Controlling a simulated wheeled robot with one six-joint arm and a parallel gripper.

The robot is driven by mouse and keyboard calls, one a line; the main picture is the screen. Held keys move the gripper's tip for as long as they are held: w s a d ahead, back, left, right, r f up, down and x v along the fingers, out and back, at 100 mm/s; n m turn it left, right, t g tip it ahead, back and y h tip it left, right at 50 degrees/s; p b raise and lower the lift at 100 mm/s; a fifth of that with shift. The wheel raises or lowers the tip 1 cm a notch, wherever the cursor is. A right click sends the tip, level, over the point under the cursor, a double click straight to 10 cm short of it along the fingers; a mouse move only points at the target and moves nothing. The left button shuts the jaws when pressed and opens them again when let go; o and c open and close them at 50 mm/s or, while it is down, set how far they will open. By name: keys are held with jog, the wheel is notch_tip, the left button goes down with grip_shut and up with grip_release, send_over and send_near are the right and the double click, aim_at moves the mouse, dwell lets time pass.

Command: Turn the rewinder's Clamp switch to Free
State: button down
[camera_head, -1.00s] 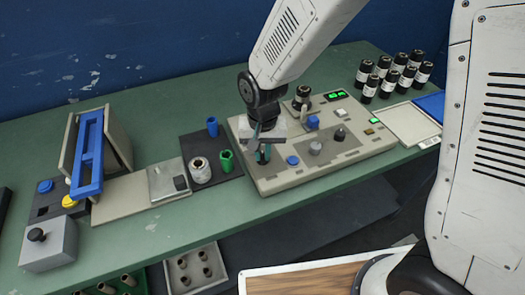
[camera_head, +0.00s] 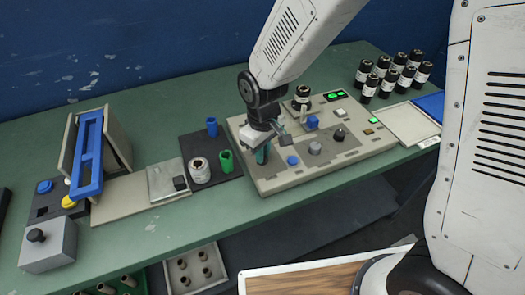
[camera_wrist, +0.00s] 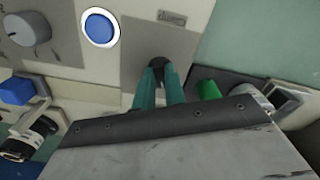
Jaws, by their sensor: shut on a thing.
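The rewinder (camera_head: 325,165) is a beige box with a sloped control face on the green table. My gripper (camera_head: 262,156) is over its left end, with teal fingers pointing down. In the wrist view my gripper (camera_wrist: 161,72) is shut on a small black knob, the Clamp switch (camera_wrist: 157,62), on a grey plate. The fingers cover most of the knob, so its pointer is hidden.
A grey knob (camera_head: 315,148), a black knob (camera_head: 340,135) and a blue block (camera_head: 312,122) are also on the rewinder. A dark mat (camera_head: 226,173) with a white roll (camera_head: 200,170) and green holder (camera_head: 226,160) lies close on the left. Several black bottles (camera_head: 390,75) stand behind right.

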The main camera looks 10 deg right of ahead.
jog(key=shift+n, duration=0.6)
jog(key=c, duration=1.5)
grip_release()
jog(key=shift+d, duration=0.1)
jog(key=shift+o, duration=0.2)
jog(key=shift+r, duration=0.1)
notch_tip(320, 180, up, 8)
jog(key=shift+f, duration=0.2)
